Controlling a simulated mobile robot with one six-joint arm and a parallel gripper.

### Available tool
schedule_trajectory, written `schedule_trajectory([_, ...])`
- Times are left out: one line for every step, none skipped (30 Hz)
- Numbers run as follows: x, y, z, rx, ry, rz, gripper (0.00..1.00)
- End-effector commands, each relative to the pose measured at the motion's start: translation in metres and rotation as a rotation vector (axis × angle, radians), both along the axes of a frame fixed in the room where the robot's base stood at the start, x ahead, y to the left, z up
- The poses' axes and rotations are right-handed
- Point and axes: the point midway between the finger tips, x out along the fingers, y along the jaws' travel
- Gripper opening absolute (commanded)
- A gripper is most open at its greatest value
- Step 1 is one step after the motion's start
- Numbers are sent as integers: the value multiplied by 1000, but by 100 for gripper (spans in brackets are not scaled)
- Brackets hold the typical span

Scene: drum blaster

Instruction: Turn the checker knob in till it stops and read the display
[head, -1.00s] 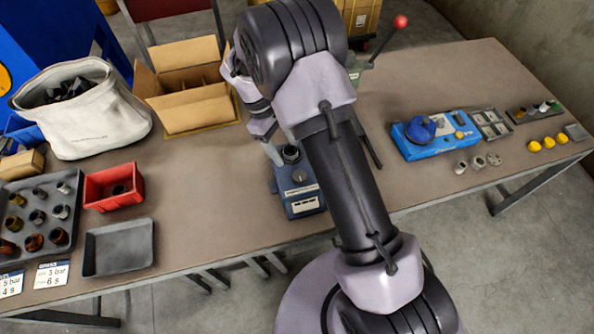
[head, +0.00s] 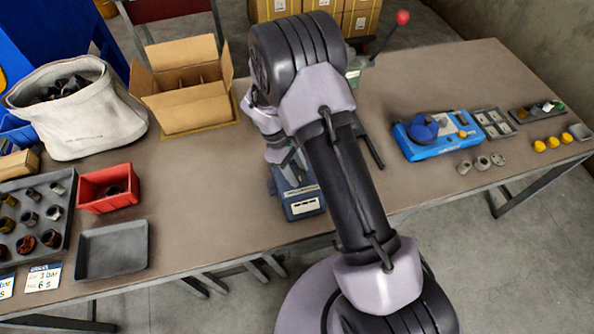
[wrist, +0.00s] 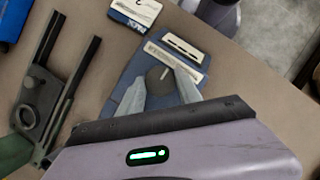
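The checker (head: 303,204) is a small blue box with pale label panels near the table's front edge. In the wrist view the checker (wrist: 130,65) shows a dark round knob (wrist: 161,84) with a pale line on top and two white panels beyond it. My gripper (wrist: 160,82) is over the checker, its grey fingers apart, one on each side of the knob. I cannot tell whether they touch it. In the head view my gripper (head: 288,163) hides the knob. The display reading is too small to make out.
A green-grey fixture (wrist: 45,100) with two dark bars stands close beside the checker. A cardboard box (head: 190,108), a red bin (head: 108,205) and a grey tray (head: 112,268) lie left. A blue device (head: 440,150) is at right. Bare table lies between.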

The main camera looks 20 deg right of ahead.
Motion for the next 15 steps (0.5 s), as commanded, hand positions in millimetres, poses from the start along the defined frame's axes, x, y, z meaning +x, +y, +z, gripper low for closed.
schedule_trajectory([0,0,0,0,0,0,7])
schedule_trajectory([0,0,0,0,0,0,1])
schedule_trajectory([0,0,0,0,0,0,1])
schedule_trajectory([0,0,0,0,0,-1,1])
schedule_trajectory([0,0,0,0,0,-2,1])
schedule_trajectory([0,0,0,0,0,-5,1])
schedule_trajectory([0,0,0,0,0,-9,1])
schedule_trajectory([0,0,0,0,0,-14,1])
schedule_trajectory([0,0,0,-1,1,-23,1])
schedule_trajectory([0,0,0,-1,1,-31,1])
schedule_trajectory([0,0,0,0,1,-43,1])
schedule_trajectory([0,-1,0,-1,1,-60,1])
schedule_trajectory([0,-1,0,0,0,-75,1])
schedule_trajectory([1,-1,1,0,0,-93,1])
schedule_trajectory([1,-1,1,0,0,-119,1])
